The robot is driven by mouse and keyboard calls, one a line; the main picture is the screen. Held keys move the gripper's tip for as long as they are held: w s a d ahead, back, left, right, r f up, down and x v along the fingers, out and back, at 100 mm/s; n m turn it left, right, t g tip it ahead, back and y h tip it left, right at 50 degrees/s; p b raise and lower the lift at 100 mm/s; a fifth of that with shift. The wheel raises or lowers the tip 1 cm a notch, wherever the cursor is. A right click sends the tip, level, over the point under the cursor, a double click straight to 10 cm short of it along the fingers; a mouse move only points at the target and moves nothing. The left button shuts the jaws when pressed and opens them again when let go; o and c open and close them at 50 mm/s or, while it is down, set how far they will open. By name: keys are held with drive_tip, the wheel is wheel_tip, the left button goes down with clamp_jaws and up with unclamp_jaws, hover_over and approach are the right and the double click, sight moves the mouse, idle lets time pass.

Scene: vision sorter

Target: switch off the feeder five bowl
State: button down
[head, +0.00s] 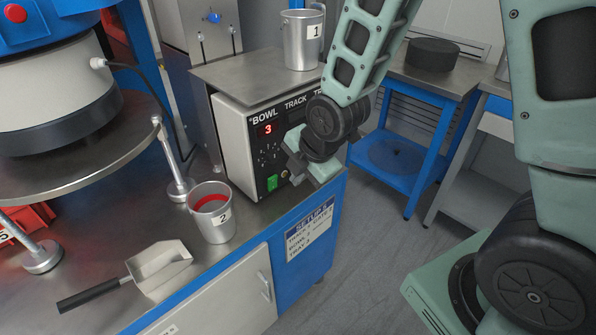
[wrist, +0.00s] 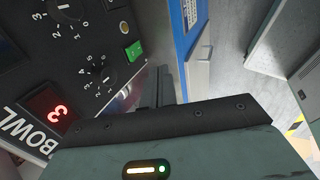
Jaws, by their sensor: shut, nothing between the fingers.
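The control box (head: 238,150) stands on the metal bench, its black front panel lettered BOWL and TRACK. Under BOWL a red display (head: 268,129) reads 3. A green switch (head: 272,183) is low on the panel. In the wrist view the display (wrist: 57,112), the green switch (wrist: 134,50) and two numbered dials (wrist: 100,75) show. My gripper (head: 304,166) is shut and empty, just in front of the panel's right part, which it hides. I cannot tell whether it touches the panel.
A metal cup marked 1 (head: 303,40) stands on the box's top. A cup marked 2 (head: 211,212) and a scoop (head: 160,268) are on the bench. A bowl feeder (head: 50,85) is at left. A sign (head: 310,229) headed SETUP is on the blue cabinet.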

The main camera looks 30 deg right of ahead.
sight(273, 180)
drive_tip(key=w+f, duration=0.1)
drive_tip(key=w+a+f, duration=0.1)
drive_tip(key=w+f, duration=0.3)
drive_tip(key=shift+a+f, duration=0.25)
drive_tip(key=shift+a, duration=0.05)
drive_tip(key=shift+w+a, duration=0.25)
drive_tip(key=shift+w, duration=0.45)
drive_tip(key=shift+w+a+r, duration=0.1)
drive_tip(key=shift+w, duration=0.2)
drive_tip(key=shift+r+p, duration=0.15)
drive_tip(key=shift+p, duration=0.15)
drive_tip(key=shift+r+p, duration=0.6)
drive_tip(key=shift+r, duration=0.1)
